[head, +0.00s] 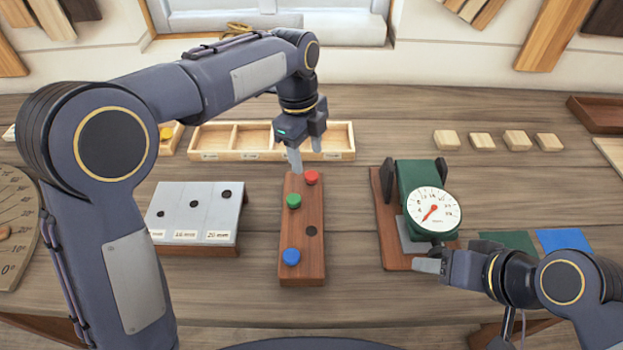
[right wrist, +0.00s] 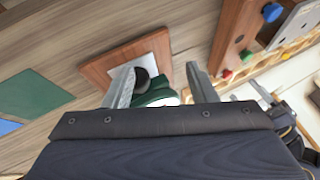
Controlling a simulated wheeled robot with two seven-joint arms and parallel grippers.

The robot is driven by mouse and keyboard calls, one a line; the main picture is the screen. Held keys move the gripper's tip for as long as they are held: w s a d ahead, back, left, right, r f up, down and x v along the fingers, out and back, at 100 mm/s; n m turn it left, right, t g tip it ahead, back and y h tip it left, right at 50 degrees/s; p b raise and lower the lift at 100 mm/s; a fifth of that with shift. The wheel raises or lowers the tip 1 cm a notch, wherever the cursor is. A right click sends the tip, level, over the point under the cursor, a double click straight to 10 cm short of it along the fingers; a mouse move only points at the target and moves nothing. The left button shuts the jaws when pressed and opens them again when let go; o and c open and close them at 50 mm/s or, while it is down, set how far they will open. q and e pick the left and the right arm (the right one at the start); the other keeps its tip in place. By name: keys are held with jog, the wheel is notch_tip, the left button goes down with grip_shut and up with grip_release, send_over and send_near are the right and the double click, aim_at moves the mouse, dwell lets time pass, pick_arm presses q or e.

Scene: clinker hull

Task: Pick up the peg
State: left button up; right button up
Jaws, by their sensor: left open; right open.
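A brown wooden block (head: 302,270) stands in the middle of the table and holds three pegs: a red peg (head: 311,177) at the back, a green peg (head: 294,200) and a blue peg (head: 291,256) at the front. A dark empty hole (head: 311,231) is beside them. My left gripper (head: 305,155) is open, pointing down over the back end of the block close to the red peg, with nothing visible between its fingers. My right gripper (head: 430,262) is open at the front of the dial gauge (head: 433,209); its fingers also show in the right wrist view (right wrist: 160,88).
A grey plate with holes and labels (head: 175,212) stands left of the block. A divided wooden tray (head: 339,156) lies behind. Several small wooden blocks (head: 481,141) sit at the back right. Green (head: 508,242) and blue (head: 562,240) patches lie at the right.

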aim_at(312, 175)
pick_arm(q)
jog(key=f, duration=0.3)
jog(key=d+f, duration=0.1)
jog(key=f, duration=0.1)
jog(key=shift+s+f+p, duration=0.2)
jog(key=shift+f+p, duration=0.1)
jog(key=c, duration=1)
jog(key=shift+c, duration=0.2)
jog(key=shift+r, duration=0.15)
